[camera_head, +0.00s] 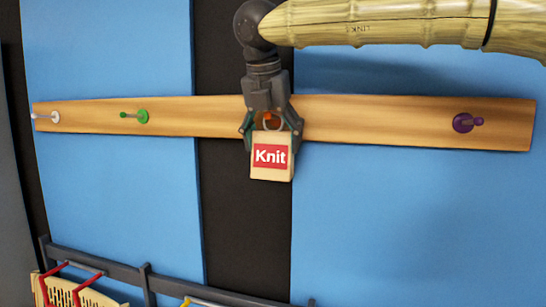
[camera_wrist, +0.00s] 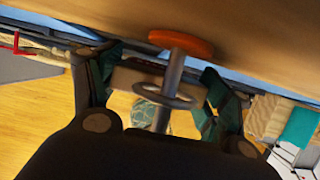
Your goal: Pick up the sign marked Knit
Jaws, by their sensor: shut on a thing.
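The sign marked Knit (camera_head: 271,157) is a small tan board with a red label and white letters. It hangs upright just below my gripper (camera_head: 270,122) in the head view, in front of the wooden rail (camera_head: 375,119). My gripper is shut on the sign's upper part, at its ring. In the wrist view my gripper (camera_wrist: 160,92) has its fingers on both sides of the sign's metal ring (camera_wrist: 163,97). The stem of an orange peg (camera_wrist: 181,44) passes by or through the ring; I cannot tell which. The sign's face is hidden in the wrist view.
The rail also carries a white peg (camera_head: 54,117), a green peg (camera_head: 141,116) and a purple peg (camera_head: 466,122), all bare. Below left, a dark rack (camera_head: 120,272) stands with a cream basket with red handles (camera_head: 75,291). The blue wall (camera_head: 400,220) below the rail at right is clear.

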